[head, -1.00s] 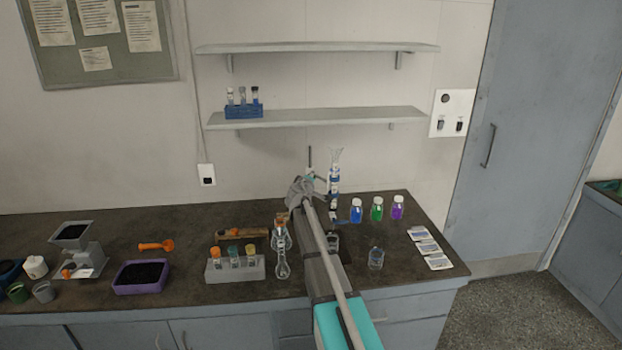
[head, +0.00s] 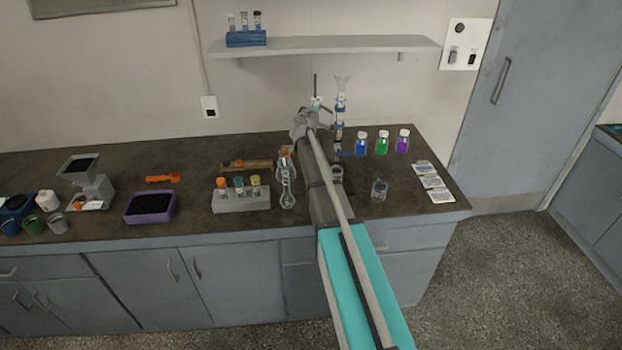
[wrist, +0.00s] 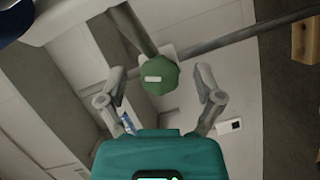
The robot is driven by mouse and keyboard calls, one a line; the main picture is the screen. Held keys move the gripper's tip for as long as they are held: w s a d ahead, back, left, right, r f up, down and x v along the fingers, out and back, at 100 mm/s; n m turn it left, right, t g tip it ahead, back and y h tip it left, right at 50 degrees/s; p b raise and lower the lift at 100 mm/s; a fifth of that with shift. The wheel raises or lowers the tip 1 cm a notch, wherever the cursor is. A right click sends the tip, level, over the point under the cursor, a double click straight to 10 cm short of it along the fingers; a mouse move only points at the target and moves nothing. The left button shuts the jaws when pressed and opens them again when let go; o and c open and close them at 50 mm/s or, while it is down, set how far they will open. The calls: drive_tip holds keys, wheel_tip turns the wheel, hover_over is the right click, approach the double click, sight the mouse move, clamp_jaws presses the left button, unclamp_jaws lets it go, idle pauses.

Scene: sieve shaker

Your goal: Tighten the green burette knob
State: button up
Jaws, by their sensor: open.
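The green burette knob (wrist: 160,77) shows in the wrist view as a rounded faceted piece with a pale mark, joined to grey rods of the stand. My gripper (wrist: 161,80) is open, with one finger to the left and one to the right of the knob in the picture. Gaps show on both sides, and I cannot tell whether the fingertips reach its depth. In the head view, the burette (head: 340,100) stands upright at the back of the bench, just right of my gripper (head: 306,122). The knob cannot be made out there.
Blue, green and purple bottles (head: 382,143) stand right of the burette. A glass beaker (head: 379,188) is in front of them. A flask (head: 287,185) and a vial rack (head: 242,199) stand left of my arm. A shelf (head: 330,47) hangs above the bench.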

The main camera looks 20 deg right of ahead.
drive_tip(key=n+t+h+b, duration=0.1)
drive_tip(key=n+b, duration=0.1)
drive_tip(key=n, duration=0.1)
drive_tip(key=shift+f, duration=0.2)
drive_tip(key=v, duration=1.4)
drive_tip(key=s+a+f+m+g+y+p, duration=0.1)
drive_tip(key=s+f+m+g, duration=0.3)
drive_tip(key=s, duration=0.4)
drive_tip(key=s+a+f+m+g+y+p, duration=0.1)
drive_tip(key=s+a+f+m+g+y, duration=0.2)
drive_tip(key=s+f, duration=0.4)
drive_tip(key=shift+s+a+m+g, duration=0.55)
drive_tip(key=shift+s+m+g, duration=0.35)
drive_tip(key=shift+g, duration=0.3)
drive_tip(key=shift+w, duration=0.1)
drive_tip(key=w+d+r+n+t, duration=0.2)
drive_tip(key=w+r+n+t, duration=0.1)
drive_tip(key=w+n, duration=0.2)
drive_tip(key=w+d+r+n+t+b, duration=0.1)
drive_tip(key=w+d+r+n+t, duration=0.2)
drive_tip(key=n, duration=0.5)
drive_tip(key=w+d+r+n+t+h+b, duration=0.1)
drive_tip(key=w+d+r+n+t, duration=0.1)
drive_tip(key=w+r+n+t, duration=0.3)
drive_tip(key=shift+w+d+r+n, duration=0.15)
drive_tip(key=shift+w+d+n, duration=0.2)
drive_tip(key=shift+w+n, duration=0.6)
